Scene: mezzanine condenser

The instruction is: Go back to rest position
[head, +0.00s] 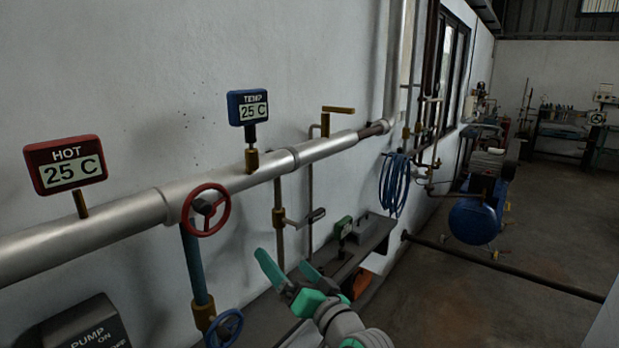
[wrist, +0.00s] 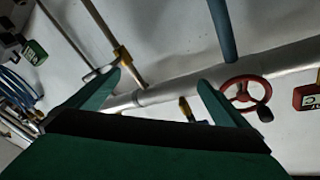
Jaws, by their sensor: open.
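My gripper (head: 289,268) is at the lower middle of the head view, with its two green fingers spread and nothing between them. In the wrist view my gripper (wrist: 160,85) is also open and empty, with the silver pipe beyond its fingertips. A red handwheel (head: 206,210) sits on the silver pipe (head: 110,225), up and to the left of my gripper in the head view. The red handwheel also shows in the wrist view (wrist: 238,94), to the right of the right finger. My gripper appears apart from the pipe and the wheel.
A red HOT display (head: 66,165) and a blue TEMP display (head: 248,107) both read 25 C. A blue handwheel (head: 224,328) and a pump box (head: 85,325) are low at left. A dark shelf (head: 365,245) runs along the wall. Open floor (head: 560,240) lies right.

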